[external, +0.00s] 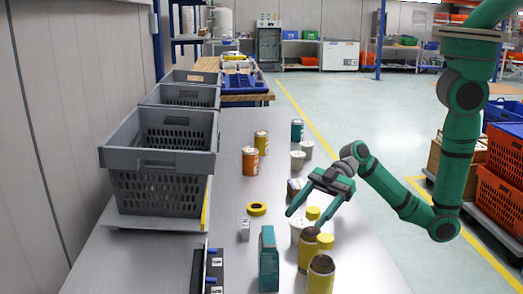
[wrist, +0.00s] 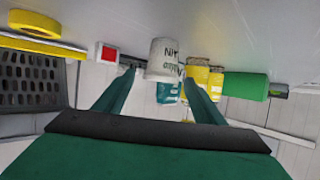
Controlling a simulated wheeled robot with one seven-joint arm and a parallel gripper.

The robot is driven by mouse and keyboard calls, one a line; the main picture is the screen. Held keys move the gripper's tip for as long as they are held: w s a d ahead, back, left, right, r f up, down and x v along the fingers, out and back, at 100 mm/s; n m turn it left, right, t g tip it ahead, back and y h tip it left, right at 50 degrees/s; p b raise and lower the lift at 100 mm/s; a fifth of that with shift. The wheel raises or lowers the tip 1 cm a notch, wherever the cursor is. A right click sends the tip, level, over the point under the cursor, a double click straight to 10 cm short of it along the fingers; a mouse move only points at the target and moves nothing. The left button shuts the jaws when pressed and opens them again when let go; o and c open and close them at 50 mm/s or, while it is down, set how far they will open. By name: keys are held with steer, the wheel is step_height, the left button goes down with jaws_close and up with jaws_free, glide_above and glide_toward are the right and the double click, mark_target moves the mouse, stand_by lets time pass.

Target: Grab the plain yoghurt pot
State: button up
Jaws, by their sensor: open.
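A white pot with dark and green lettering (wrist: 163,58) is in the middle of the wrist view, between and just beyond my fingertips. It also shows as a white pot (external: 297,231) in the external view, partly hidden by my gripper and the jars. I cannot read its whole label. My gripper (external: 309,216) is open and empty, reaching down over the table from the right. In the wrist view the two green fingers (wrist: 160,80) stand apart, one to each side of the pot. I cannot tell whether they touch it.
A yellow tape roll (external: 257,209) lies left. Two other pale pots (external: 298,161) stand farther back, near an orange can (external: 250,161). Grey crates (external: 160,190) line the left.

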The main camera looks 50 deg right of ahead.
mark_target(304, 219)
steer(key=shift+x, duration=1.75)
steer(key=shift+s, duration=0.1)
steer(key=c, duration=1.1)
steer(key=shift+r, duration=0.1)
